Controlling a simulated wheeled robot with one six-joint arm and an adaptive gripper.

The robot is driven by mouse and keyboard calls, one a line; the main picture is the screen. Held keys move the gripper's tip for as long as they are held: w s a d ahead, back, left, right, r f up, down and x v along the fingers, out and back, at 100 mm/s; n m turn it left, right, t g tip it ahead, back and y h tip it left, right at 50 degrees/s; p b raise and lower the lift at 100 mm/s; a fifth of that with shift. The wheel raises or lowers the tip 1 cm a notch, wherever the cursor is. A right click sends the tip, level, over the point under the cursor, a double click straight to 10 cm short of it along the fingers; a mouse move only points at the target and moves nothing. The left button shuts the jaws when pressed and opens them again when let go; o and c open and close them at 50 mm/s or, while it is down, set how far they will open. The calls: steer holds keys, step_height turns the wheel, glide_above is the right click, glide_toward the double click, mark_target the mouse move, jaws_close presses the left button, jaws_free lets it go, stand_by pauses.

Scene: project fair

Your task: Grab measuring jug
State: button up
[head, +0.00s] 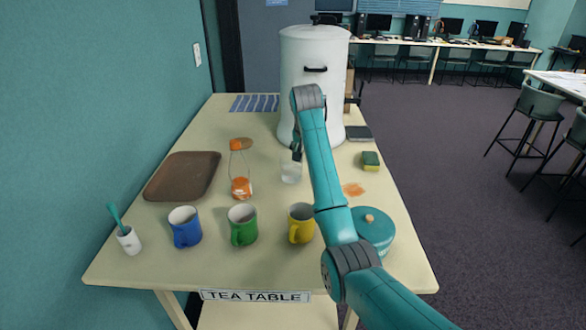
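A small clear vessel (291,174), which looks like the measuring jug, stands on the tea table (270,275) in front of the white urn. My gripper (296,154) is a small dark shape at the end of my teal arm. It points down at the jug's upper right rim and overlaps it in this view. I cannot tell whether the fingers touch the jug or whether they are open or shut. My arm comes in from the lower right and hides part of the table to the right of the jug.
The white urn (314,70) stands behind. An orange-filled bottle (240,185) and brown tray (183,176) are left. Blue (185,230), green (242,228) and yellow (300,226) mugs line the front. A teal lidded pot (374,232), orange spill (353,190) and sponge (370,160) are right.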

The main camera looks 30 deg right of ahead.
mark_target(294, 167)
steer(key=x, duration=0.5)
steer(key=shift+f, duration=0.1)
jaws_close()
